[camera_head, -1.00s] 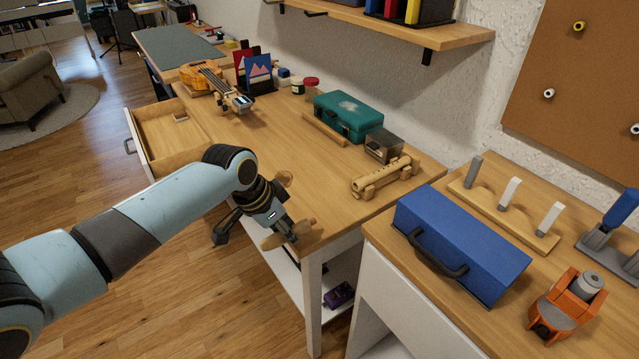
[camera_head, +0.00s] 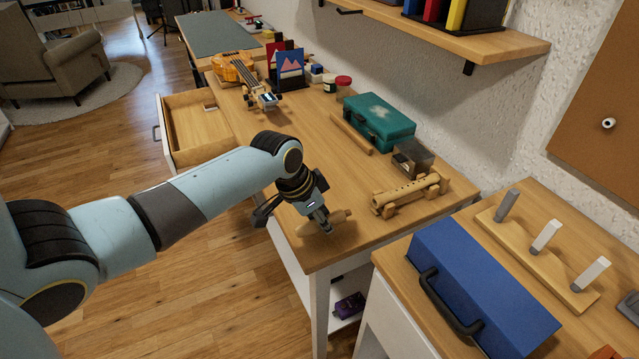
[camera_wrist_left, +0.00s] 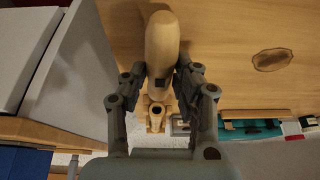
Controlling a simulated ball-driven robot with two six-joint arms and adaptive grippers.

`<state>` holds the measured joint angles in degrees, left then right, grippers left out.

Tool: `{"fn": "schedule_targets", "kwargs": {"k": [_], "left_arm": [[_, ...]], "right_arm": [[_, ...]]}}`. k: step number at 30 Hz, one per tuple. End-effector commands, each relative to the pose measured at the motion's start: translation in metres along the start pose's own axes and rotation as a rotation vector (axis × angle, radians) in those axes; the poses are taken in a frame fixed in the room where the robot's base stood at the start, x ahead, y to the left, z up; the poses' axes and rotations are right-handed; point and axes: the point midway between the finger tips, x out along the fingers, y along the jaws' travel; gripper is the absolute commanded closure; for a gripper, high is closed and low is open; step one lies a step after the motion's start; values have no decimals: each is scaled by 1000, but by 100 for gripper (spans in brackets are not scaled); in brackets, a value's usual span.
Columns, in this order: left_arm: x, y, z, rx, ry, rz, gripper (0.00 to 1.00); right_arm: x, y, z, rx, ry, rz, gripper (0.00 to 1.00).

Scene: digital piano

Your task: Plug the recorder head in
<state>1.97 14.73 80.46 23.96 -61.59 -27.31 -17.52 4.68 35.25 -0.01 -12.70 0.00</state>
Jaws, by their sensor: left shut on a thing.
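My left gripper (camera_head: 322,222) is shut on the recorder head (camera_head: 338,216), a pale wooden rounded piece, and holds it near the front corner of the wooden table. In the left wrist view the head (camera_wrist_left: 161,40) sits between the fingers (camera_wrist_left: 164,80), with a small dark square window on it. The wooden recorder body (camera_head: 410,193) lies on a wooden stand, to the right of the gripper and apart from it. In the left wrist view the body's open round end (camera_wrist_left: 156,109) shows beyond the head. My right gripper is not in view.
A small dark-framed box (camera_head: 412,158) and a green case (camera_head: 380,120) stand behind the recorder body. A blue toolbox (camera_head: 480,290) is on the neighbouring bench (camera_head: 400,285). An open drawer (camera_head: 195,125) juts out at left. The table between gripper and green case is mostly clear.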

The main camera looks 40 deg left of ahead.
Motion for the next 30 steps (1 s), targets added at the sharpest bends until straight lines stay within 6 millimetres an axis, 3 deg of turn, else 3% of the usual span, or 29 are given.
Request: {"fn": "schedule_targets", "kwargs": {"k": [5,15,30], "left_arm": [[10,1,-18,-1,3,2,100],[20,1,-42,-1,1,1,100],[20,0,-47,0,0,1,100]], "right_arm": [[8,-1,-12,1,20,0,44],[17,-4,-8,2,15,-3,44],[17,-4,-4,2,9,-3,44]]}}
